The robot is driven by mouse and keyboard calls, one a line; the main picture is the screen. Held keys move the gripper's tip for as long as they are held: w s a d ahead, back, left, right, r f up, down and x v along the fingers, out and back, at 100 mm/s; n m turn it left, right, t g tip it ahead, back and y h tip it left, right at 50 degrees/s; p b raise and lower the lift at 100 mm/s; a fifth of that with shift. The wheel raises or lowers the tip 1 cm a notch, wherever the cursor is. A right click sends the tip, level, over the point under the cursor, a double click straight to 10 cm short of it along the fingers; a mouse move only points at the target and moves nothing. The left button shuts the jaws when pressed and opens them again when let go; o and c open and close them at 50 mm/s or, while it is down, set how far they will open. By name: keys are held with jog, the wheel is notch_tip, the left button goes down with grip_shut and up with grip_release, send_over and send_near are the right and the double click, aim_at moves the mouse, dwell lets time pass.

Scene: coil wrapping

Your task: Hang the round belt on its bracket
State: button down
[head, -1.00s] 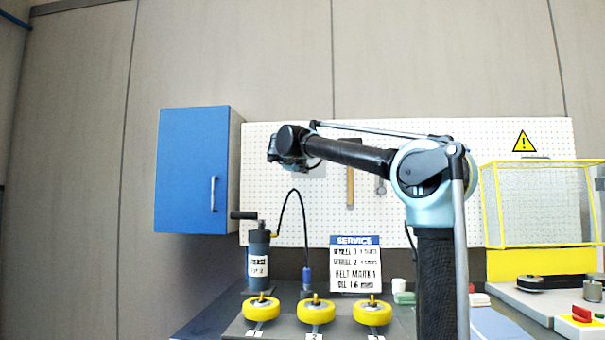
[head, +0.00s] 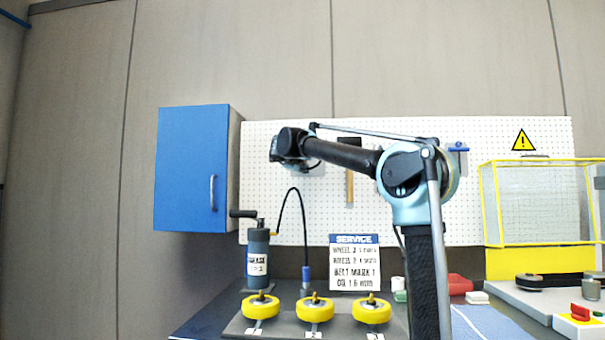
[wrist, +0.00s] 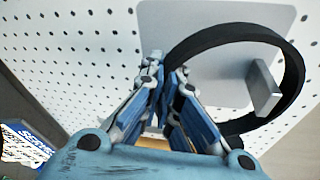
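The round belt (wrist: 292,62) is a black loop in the wrist view, in front of a pale grey plate on the pegboard. The bracket's grey block-like peg (wrist: 265,88) shows inside the loop, near its right side. Whether the belt rests on the peg I cannot tell. My gripper (wrist: 166,68) has its two fingers close together at the loop's left side, with the belt between the tips; the gripped part is partly hidden. In the head view my gripper (head: 286,160) is small and dark before the plate (head: 316,171), and the belt cannot be made out.
A blue cabinet (head: 192,170) hangs left of the pegboard (head: 265,135). A hammer (head: 350,187) hangs right of my gripper. Below stand a grease pump (head: 258,262), yellow wheels (head: 315,310) and a service sign (head: 355,265). A yellow-framed guard (head: 537,203) is at right.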

jog(key=shift+w+f, duration=0.55)
jog(key=shift+w, duration=0.1)
jog(key=shift+f, duration=0.1)
dwell(0.6)
jog(key=c, duration=1.7)
grip_release()
jog(key=v, duration=1.2)
jog(key=shift+w+a+f, duration=0.1)
